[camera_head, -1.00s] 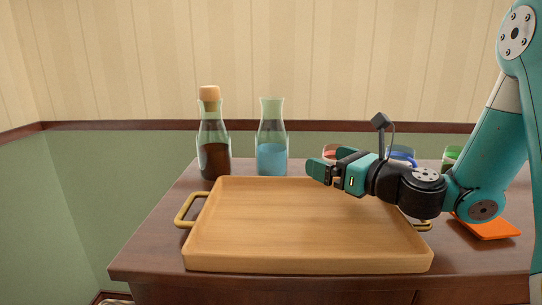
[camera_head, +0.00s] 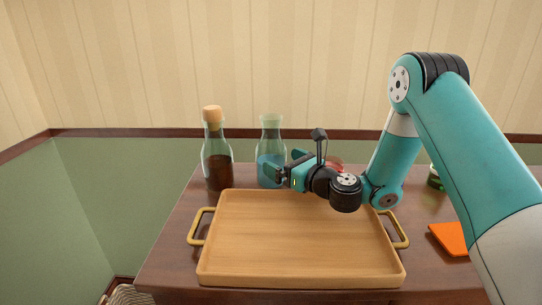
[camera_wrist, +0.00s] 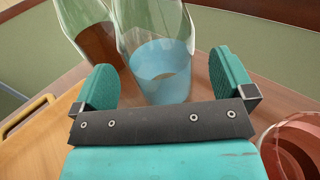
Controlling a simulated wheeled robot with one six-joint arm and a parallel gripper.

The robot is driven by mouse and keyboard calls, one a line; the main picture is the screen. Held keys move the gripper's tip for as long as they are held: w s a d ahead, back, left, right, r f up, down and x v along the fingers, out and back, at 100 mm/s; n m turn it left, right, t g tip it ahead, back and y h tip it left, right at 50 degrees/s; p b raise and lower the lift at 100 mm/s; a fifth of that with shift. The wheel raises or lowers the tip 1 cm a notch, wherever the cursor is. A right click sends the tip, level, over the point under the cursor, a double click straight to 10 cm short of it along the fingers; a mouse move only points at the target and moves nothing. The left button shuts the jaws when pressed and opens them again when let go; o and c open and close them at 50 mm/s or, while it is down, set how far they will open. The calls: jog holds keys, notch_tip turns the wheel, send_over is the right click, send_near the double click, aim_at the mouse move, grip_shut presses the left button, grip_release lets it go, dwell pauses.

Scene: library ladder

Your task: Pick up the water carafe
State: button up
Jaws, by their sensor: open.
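The water carafe (camera_head: 271,135) is clear glass with blue water in its lower part. It stands upright on the cabinet top behind the tray. My gripper (camera_head: 278,170) is beside its lower body and partly covers it in the head view. In the wrist view the carafe (camera_wrist: 160,70) stands ahead, between the two teal fingers of my open gripper (camera_wrist: 168,85). Its lower end reaches the finger level. I cannot tell whether either finger touches the glass.
A corked bottle with dark liquid (camera_head: 218,172) stands close to the left of the carafe. An empty wooden tray (camera_head: 300,278) with brass handles lies in front. A red cup (camera_wrist: 297,145) is right of my gripper. An orange flat item (camera_head: 449,239) lies at the right.

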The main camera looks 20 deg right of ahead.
aim_at(272, 155)
jog(key=shift+w+a+r+p, duration=0.3)
jog(key=shift+w+r+p, duration=0.05)
jog(key=shift+p, duration=0.3)
jog(key=shift+f+p+x, duration=0.15)
jog(key=shift+p+x, duration=0.25)
jog(key=shift+x, duration=0.5)
jog(key=shift+f+p+x, duration=0.2)
jog(key=shift+p+x, duration=0.2)
jog(key=shift+x, duration=0.45)
jog(key=shift+r, duration=0.1)
jog(key=c, duration=1.3)
jog(key=shift+r, duration=0.15)
notch_tip(272, 155, up, 20)
jog(key=p, duration=0.6)
